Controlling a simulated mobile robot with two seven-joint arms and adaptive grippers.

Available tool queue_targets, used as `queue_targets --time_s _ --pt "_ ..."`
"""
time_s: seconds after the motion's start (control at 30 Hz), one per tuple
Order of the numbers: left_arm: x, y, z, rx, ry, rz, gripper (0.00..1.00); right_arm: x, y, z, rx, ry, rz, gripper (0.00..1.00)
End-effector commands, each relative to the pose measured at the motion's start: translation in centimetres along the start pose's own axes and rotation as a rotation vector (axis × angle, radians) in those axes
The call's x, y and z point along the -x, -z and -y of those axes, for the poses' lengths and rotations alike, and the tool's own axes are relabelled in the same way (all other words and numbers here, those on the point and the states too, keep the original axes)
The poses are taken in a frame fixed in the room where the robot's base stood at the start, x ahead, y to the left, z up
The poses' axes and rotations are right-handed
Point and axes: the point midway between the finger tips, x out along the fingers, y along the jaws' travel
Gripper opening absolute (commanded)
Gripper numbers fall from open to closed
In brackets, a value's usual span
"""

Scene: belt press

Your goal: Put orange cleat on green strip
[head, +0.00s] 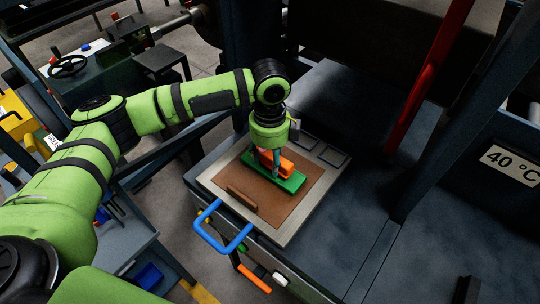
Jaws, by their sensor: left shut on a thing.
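The green strip (259,179) lies on the brown mat (286,205) of the framed plate. The orange cleat (285,167) is at the strip's far side, directly under my left gripper (274,166). My left gripper points down and is shut on the orange cleat. The cleat appears on or just above the strip; I cannot tell whether it touches. The fingers hide part of the cleat and strip. My right gripper is not in view.
A brown bar (242,198) lies on the mat's near left part. A blue handle (222,238) sticks out at the plate's front. A red bar (432,85) slants at the right. The dark surface right of the plate is clear.

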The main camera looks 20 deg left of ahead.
Motion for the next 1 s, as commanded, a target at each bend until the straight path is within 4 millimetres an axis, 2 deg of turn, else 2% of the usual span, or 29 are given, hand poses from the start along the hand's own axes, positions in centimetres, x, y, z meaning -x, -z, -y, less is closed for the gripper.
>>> queue_targets --time_s 0.87,0.9,0.93,1.0 --pt "-1.1 0.0 0.0 0.000 0.000 0.000 0.13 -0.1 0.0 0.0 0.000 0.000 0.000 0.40" --pt "-1.1 0.0 0.0 0.000 0.000 0.000 0.66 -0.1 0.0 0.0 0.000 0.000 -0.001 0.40" --pt "-1.1 0.0 0.0 0.000 0.000 0.000 0.78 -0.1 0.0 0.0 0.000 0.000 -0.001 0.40" --pt "-1.1 0.0 0.0 0.000 0.001 0.000 0.78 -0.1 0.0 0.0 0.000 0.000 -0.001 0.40"
